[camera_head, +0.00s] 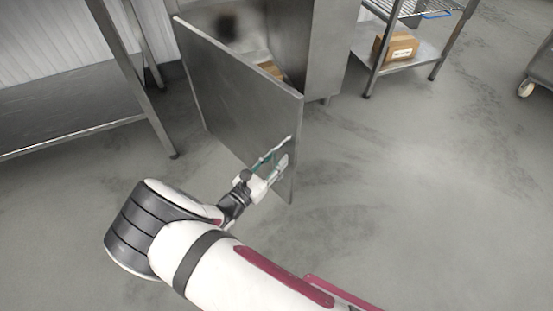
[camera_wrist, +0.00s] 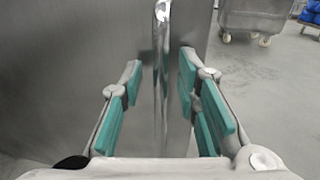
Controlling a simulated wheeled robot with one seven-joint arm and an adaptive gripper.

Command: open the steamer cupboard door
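The steamer cupboard door (camera_head: 235,90) is a grey steel panel in the head view, swung well out from the cupboard (camera_head: 313,50), so part of the inside shows. Its bright vertical bar handle (camera_wrist: 162,85) stands in the middle of the wrist view. My gripper (camera_head: 274,163) is at the door's free edge in the head view. In the wrist view my gripper (camera_wrist: 162,68) has its teal-padded fingers apart, one on each side of the handle. A gap shows between the bar and each finger.
A brown item (camera_head: 270,69) shows inside the cupboard. A steel table (camera_head: 70,110) stands left of the door. A rack (camera_head: 412,55) with a cardboard box (camera_head: 396,46) is at the back right. A wheeled unit (camera_head: 540,70) stands far right. The floor (camera_head: 420,200) right of the door is clear.

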